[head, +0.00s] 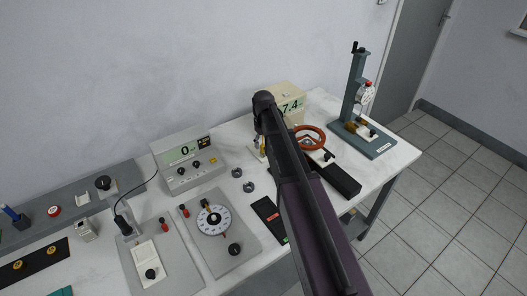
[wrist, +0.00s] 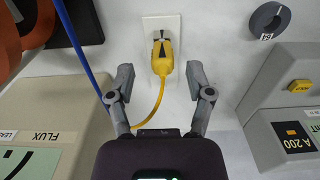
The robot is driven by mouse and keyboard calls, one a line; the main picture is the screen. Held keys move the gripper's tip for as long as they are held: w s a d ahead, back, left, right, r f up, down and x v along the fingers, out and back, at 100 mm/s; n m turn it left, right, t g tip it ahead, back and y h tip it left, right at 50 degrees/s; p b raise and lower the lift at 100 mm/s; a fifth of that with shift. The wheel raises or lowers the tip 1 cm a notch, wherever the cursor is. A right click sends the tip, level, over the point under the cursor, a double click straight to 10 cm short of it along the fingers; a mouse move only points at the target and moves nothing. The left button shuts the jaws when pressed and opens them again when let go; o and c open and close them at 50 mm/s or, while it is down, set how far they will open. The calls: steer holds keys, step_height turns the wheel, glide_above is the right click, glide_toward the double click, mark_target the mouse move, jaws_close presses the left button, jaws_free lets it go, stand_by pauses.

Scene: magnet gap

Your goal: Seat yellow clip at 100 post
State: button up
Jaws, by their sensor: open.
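In the wrist view the yellow clip (wrist: 163,60) sits on a small white plate (wrist: 160,24), with a yellow cable running from it towards my gripper. My gripper (wrist: 161,76) is open, with one finger on each side of the clip. I see a space between each finger and the clip. In the head view my arm hides most of this spot; a small yellow bit (head: 262,148) shows beside it. I cannot make out a post marked 100 in either view.
A cream FLUX box (wrist: 45,125) stands left and a grey box (wrist: 290,120) labelled 200 right of my gripper. A blue cable (wrist: 80,45) passes left of the clip. The head view shows an orange coil (head: 318,131) and a green stand (head: 355,90).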

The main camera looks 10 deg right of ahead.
mark_target(263, 152)
steer(key=shift+a+f+b, duration=0.15)
steer(key=shift+f+b, duration=2.45)
steer(key=shift+f, duration=0.05)
steer(key=c, duration=0.9)
